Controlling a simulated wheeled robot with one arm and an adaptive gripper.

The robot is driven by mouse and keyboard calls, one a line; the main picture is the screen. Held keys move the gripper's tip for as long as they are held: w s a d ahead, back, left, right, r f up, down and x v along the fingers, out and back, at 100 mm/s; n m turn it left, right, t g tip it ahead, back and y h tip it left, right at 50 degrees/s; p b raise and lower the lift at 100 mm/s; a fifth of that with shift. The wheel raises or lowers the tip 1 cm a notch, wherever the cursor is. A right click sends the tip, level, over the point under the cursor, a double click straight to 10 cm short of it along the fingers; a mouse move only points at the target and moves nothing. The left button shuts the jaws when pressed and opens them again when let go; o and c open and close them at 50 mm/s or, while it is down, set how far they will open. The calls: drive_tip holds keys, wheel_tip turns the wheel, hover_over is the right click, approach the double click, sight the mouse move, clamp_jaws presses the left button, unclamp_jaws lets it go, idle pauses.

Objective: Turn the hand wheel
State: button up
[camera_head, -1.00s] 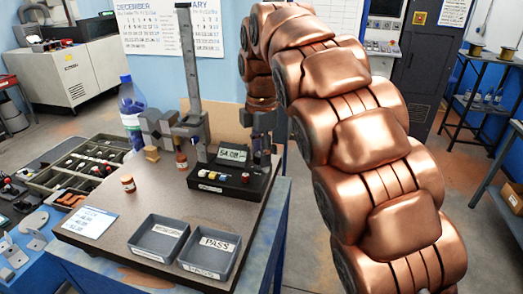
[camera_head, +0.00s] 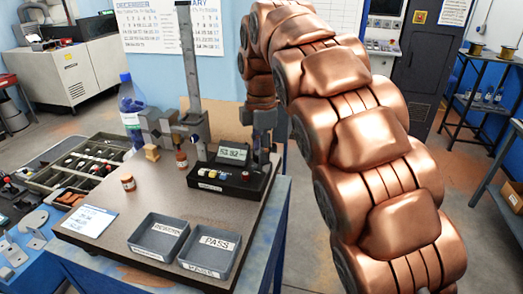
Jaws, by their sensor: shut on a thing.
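My gripper (camera_head: 262,146), at the end of the copper-coloured arm, points down behind the right end of a black control box (camera_head: 228,181). It is shut on a small dark part there, apparently the hand wheel, which the fingers mostly hide. The box carries several coloured knobs or parts and a green-lit digital display (camera_head: 233,153) that reads about 53.92. A grey upright column (camera_head: 190,60) with a grey carriage stands to the left of the gripper, above the bench.
A blue-capped bottle (camera_head: 131,110) stands at the back left.

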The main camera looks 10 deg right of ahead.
drive_tip(key=m+b, duration=0.1)
drive_tip(key=m, duration=0.1)
drive_tip(key=shift+f+m, duration=0.1)
drive_tip(key=shift+m, duration=0.2)
drive_tip(key=m+b, duration=0.1)
drive_tip(key=m, duration=0.2)
drive_tip(key=shift+s+m, duration=0.1)
drive_tip(key=shift+m, duration=0.2)
drive_tip(key=m, duration=0.3)
drive_tip(key=shift+m, duration=0.3)
drive_tip(key=m, duration=0.3)
drive_tip(key=shift+a+m, duration=0.1)
drive_tip(key=shift+m, duration=0.2)
drive_tip(key=m, duration=0.5)
drive_tip(key=m+p, duration=0.1)
drive_tip(key=m, duration=0.5)
drive_tip(key=shift+a, duration=0.1)
drive_tip(key=shift+m, duration=0.3)
